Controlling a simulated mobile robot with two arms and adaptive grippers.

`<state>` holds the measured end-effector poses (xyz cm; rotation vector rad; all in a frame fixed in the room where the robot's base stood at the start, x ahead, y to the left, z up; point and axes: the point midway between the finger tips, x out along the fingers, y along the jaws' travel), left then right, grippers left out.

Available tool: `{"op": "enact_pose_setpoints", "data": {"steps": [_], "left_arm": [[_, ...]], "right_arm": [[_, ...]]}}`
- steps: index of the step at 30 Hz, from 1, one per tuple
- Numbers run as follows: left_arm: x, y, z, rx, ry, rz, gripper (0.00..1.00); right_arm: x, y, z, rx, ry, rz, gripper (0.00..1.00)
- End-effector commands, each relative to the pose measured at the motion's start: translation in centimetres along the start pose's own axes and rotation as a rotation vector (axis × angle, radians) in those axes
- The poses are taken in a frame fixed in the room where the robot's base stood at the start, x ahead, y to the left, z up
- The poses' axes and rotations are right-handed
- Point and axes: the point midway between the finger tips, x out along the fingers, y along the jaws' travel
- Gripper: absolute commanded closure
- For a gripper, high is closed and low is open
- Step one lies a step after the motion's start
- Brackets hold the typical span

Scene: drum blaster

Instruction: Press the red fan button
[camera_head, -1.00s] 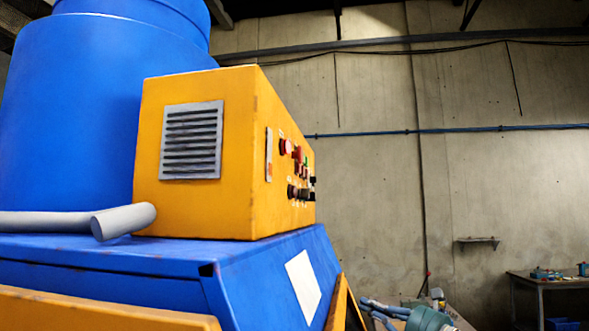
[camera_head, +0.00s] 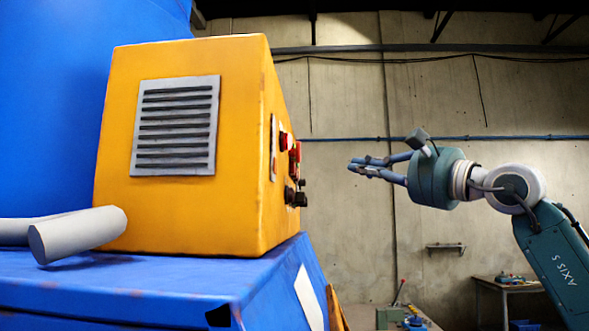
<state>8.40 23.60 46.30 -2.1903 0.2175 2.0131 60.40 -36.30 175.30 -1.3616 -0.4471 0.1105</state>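The yellow control box (camera_head: 235,205) stands on the blue machine housing, and I see it from its vented side. Its button panel faces right and shows at a steep angle. A red button (camera_head: 283,141) sticks out near the top of the panel, with another red part (camera_head: 295,154) beside it and black knobs (camera_head: 294,197) below. I cannot tell which is the fan button. My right gripper (camera_head: 352,166) is to the right of the panel, at about the height of the red parts. It points left at the panel with a visible gap. My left gripper is not in view.
A grey pipe (camera_head: 80,233) lies on the blue housing (camera_head: 130,290) at the left. A large blue drum (camera_head: 60,110) stands behind the box. A table (camera_head: 500,284) and a wall shelf (camera_head: 445,247) are at the back right.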

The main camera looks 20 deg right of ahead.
Motion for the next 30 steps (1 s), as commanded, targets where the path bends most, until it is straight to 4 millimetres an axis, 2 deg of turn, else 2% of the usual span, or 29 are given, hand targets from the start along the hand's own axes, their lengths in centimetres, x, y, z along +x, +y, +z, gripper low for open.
{"op": "enact_pose_setpoints", "data": {"steps": [8, 21, 30], "left_arm": [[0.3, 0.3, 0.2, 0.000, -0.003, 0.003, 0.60], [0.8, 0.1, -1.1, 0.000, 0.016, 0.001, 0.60], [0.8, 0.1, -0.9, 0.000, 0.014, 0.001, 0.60]], "right_arm": [[1.0, 0.5, 1.0, 0.003, -0.004, 0.000, 1.00], [5.1, 1.9, 4.9, 0.003, -0.004, 0.000, 1.00], [6.2, 2.4, 5.9, 0.004, -0.002, 0.000, 1.00]]}}
